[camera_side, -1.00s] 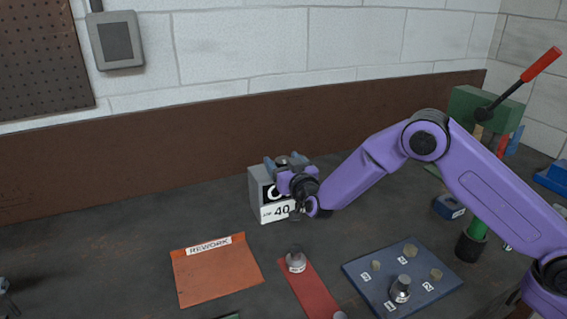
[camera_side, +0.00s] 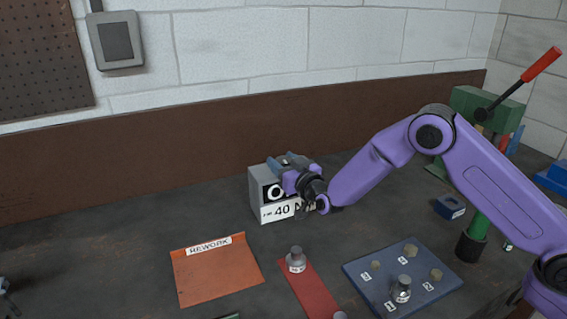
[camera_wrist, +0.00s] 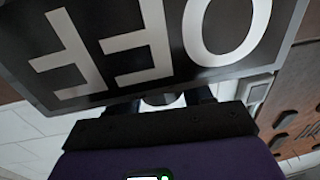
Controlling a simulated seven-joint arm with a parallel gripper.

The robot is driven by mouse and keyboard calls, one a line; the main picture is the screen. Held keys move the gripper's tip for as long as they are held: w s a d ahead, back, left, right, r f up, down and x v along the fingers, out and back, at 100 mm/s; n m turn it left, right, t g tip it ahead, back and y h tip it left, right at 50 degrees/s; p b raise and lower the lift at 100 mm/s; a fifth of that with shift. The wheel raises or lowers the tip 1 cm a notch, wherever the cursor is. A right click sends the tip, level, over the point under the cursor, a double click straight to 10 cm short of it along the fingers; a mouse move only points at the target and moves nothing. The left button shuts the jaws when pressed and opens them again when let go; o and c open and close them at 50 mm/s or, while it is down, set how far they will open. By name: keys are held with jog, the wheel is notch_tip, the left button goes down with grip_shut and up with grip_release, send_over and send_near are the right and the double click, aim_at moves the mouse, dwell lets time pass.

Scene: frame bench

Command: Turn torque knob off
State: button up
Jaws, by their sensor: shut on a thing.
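The torque box (camera_side: 257,196) is a grey box at the back of the bench, with a white "40 N" label and a black plate showing a white "O". My gripper (camera_side: 283,164) is at the upper front of this box, with its blue-grey fingers against it. In the wrist view, my gripper (camera_wrist: 163,99) is shut on a small pale round piece (camera_wrist: 162,98), seemingly the knob, mostly hidden by the fingers and palm. The black plate (camera_wrist: 125,30) there carries large white "OFF" letters, upside down in the picture. The knob's pointing direction is not visible.
An orange REWORK mat (camera_side: 215,275), a red strip (camera_side: 310,288) with a metal weight (camera_side: 296,259), and a blue numbered board (camera_side: 365,275) lie in front. A green press (camera_side: 478,105) stands at right.

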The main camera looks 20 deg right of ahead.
jog(key=o, duration=1)
jog(key=shift+c, duration=0.2)
jog(key=shift+s, duration=0.1)
jog(key=s+d, duration=0.1)
jog(key=s, duration=1.6)
jog(key=shift+d, duration=0.4)
jog(key=shift+s, duration=0.1)
